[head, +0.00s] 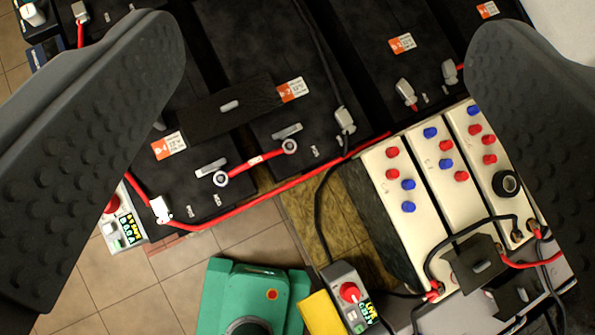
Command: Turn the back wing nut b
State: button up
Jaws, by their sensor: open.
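My gripper (328,42) is open and empty. Its two dark studded fingers stand far apart at the left and right of the head view. Between them lie black batteries with orange labels. A small grey wing-like piece (229,105) sits on a black strap plate (195,120) across two batteries, left of centre. Similar grey pieces (478,266) (522,293) sit on black brackets at the lower right. I see no letter marking any as wing nut b, so I cannot tell which one it is. No grey piece is visibly touched by the fingers.
A red cable (290,186) runs across the battery fronts. White cells (398,185) with red and blue caps stand at right. A grey box with a red knob (349,292) and a green case (235,285) are below. Tiled floor shows lower left.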

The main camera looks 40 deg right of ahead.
jog(key=w+f+n+g, duration=0.1)
jog(key=w+f+g, duration=0.2)
jog(key=w+f, duration=0.5)
jog(key=n+g+b, duration=0.4)
jog(key=g, duration=0.4)
send_over(286, 132)
notch_tip(286, 132, down, 34)
notch_tip(286, 132, down, 14)
jog(key=shift+r+b, duration=0.25)
jog(key=shift+b, duration=0.85)
